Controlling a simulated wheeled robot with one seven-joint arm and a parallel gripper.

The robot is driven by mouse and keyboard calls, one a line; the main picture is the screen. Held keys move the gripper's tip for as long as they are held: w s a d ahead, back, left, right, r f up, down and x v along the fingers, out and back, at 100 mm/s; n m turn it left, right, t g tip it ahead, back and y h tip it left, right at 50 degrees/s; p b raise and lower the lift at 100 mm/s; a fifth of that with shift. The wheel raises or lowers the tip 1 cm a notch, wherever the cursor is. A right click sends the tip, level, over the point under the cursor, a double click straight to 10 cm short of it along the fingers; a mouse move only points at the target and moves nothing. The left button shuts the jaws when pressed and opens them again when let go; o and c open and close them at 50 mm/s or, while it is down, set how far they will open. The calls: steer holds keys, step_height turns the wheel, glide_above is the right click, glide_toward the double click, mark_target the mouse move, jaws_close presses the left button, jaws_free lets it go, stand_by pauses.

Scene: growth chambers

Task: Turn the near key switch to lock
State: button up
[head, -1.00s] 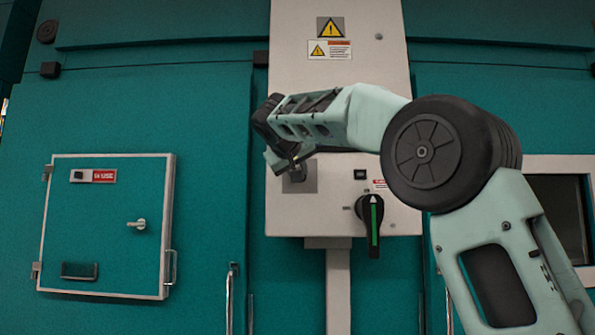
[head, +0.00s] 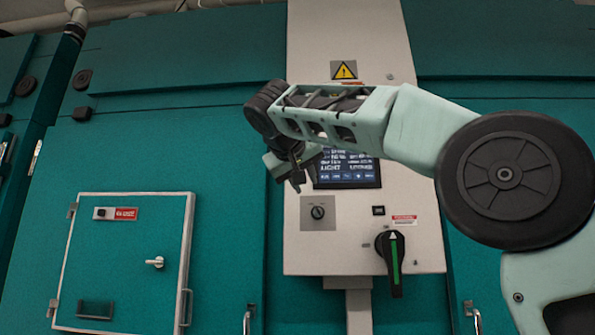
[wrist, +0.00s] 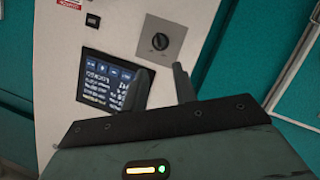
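The key switch (head: 317,212) is a small dark round switch on a grey square plate on the pale control panel. It also shows in the wrist view (wrist: 160,41), beyond my fingertips. Its exact turn position and the small markings on its plate are too small to read. My gripper (head: 298,180) is in front of the panel, above and slightly left of the switch in the head view. In the wrist view my two fingers (wrist: 160,84) stand apart with nothing between them. They do not appear to touch the switch.
A lit screen (head: 347,170) is partly hidden behind my gripper. A black rotary handle with a green stripe (head: 394,262) is at the panel's lower right. A teal hatch (head: 125,258) with a white handle is at left. Room in front of the switch looks clear.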

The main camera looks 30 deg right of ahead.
steer(key=v, duration=0.5)
stand_by(0.5)
steer(key=s+a+f+n+g+y, duration=0.15)
steer(key=a+f+n+y, duration=0.25)
steer(key=a+f, duration=0.7)
steer(key=s+a+f+n+g+y, duration=0.15)
steer(key=a+f+n+y, duration=0.3)
steer(key=f, duration=1.35)
steer(key=s+f+n+g+y, duration=0.1)
steer(key=s+f+g, duration=0.5)
steer(key=s+f, duration=1.9)
steer(key=shift+s+a+f+n+g+y+p, duration=0.2)
steer(key=shift+a+f+n+g+y+p, duration=0.2)
steer(key=shift+f+y, duration=0.4)
steer(key=shift+f, duration=0.1)
